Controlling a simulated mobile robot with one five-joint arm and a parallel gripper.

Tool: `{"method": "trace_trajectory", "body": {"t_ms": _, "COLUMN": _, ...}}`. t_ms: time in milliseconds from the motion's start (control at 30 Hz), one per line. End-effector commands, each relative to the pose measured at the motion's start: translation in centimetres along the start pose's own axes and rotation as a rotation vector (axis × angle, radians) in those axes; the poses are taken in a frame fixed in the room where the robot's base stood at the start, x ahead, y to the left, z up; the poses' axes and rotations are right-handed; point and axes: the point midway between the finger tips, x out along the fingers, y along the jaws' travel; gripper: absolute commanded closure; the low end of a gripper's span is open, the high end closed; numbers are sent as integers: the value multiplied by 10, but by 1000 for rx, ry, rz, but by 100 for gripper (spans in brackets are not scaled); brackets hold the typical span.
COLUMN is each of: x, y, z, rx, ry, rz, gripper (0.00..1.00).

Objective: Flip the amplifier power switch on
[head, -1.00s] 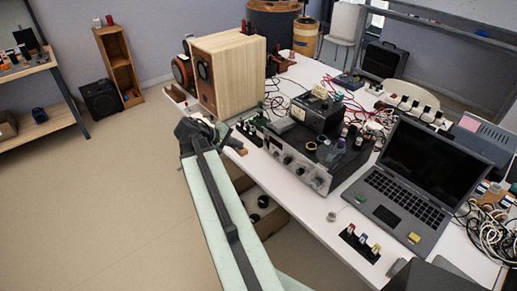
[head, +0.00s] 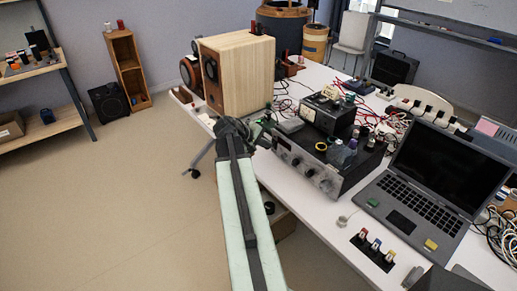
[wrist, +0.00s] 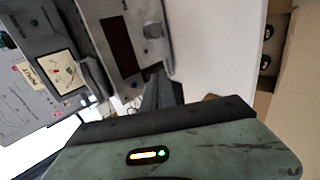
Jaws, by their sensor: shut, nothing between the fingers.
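The amplifier (head: 309,174) is a dark box with a silver front panel and several knobs, near the table's front edge. My gripper (head: 236,128) is beside its left front end in the head view, and my arm covers part of that area. In the wrist view, a grey panel (wrist: 112,28) with a dark window and a round knob (wrist: 153,30) lies just beyond my gripper (wrist: 160,74). The fingers are shut and empty. I cannot tell whether they touch the panel. I cannot make out the power switch or its position.
On the white table (head: 313,217), a wooden speaker (head: 237,75) stands behind my gripper. A meter box (head: 328,112) and small jars sit on the amplifier. A laptop (head: 425,185) stands to the right, with cables behind. The floor at left is mostly clear.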

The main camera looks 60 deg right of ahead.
Motion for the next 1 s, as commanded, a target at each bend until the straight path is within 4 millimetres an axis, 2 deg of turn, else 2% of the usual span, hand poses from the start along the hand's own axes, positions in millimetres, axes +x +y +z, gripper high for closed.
{"method": "trace_trajectory", "body": {"t_ms": 367, "x": 2, "y": 2, "z": 0, "rx": -1, "ry": 0, "rz": -1, "gripper": 100}}
{"method": "trace_trajectory", "body": {"t_ms": 533, "x": 2, "y": 15, "z": -1, "rx": 1, "ry": -2, "rz": -60, "gripper": 100}}
{"method": "trace_trajectory", "body": {"t_ms": 600, "x": 5, "y": 8, "z": 0, "rx": -2, "ry": 0, "rz": -61, "gripper": 100}}
{"method": "trace_trajectory", "body": {"t_ms": 733, "x": 5, "y": 8, "z": 0, "rx": -2, "ry": 0, "rz": -60, "gripper": 100}}
{"method": "trace_trajectory", "body": {"t_ms": 1000, "x": -2, "y": 15, "z": 0, "rx": -2, "ry": 0, "rz": -60, "gripper": 100}}
